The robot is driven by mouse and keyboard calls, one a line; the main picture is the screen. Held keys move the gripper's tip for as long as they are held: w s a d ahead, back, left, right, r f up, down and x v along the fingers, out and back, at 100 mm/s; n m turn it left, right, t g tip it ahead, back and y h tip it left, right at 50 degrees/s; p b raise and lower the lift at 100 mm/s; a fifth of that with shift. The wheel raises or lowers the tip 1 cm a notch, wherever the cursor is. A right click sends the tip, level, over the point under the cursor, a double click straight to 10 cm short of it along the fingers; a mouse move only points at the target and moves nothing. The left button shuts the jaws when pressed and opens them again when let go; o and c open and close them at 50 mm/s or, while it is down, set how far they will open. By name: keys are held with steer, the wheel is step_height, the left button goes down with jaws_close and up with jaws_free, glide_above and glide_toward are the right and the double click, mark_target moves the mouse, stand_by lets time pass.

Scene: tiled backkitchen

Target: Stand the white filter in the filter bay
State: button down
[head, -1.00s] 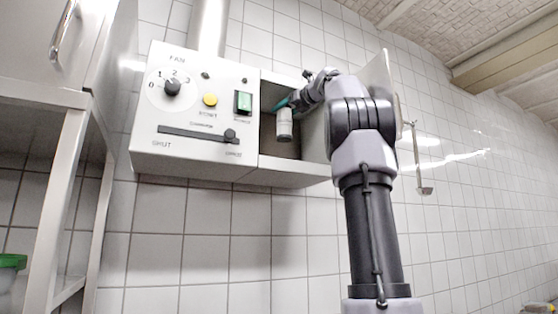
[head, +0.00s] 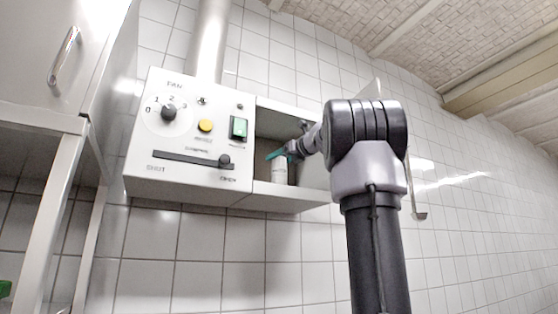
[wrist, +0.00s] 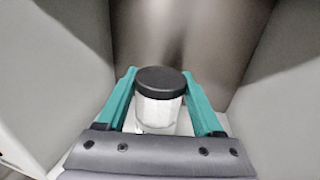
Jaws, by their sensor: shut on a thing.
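The white filter (head: 279,172) is a small upright cylinder inside the open filter bay (head: 290,199), low down by the bay floor. In the wrist view the filter (wrist: 157,112) shows a black round top and a pale body. My gripper (head: 283,153) reaches into the bay from the right. In the wrist view my gripper (wrist: 160,80) has its teal fingers on either side of the filter, shut on it. The filter's foot is hidden in the wrist view, and I cannot tell whether it touches the floor.
Bay walls (wrist: 62,65) stand close on both sides of my gripper. A cabinet (head: 55,60) is at far left.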

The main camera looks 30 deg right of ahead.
steer(key=shift+f, duration=0.2)
steer(key=shift+c, duration=0.2)
jaws_free()
steer(key=shift+r, duration=0.1)
steer(key=shift+s+r, duration=0.1)
steer(key=shift+r, duration=0.05)
steer(key=v, duration=1.1)
steer(key=shift+s+d, duration=0.2)
steer(key=shift+s, duration=0.2)
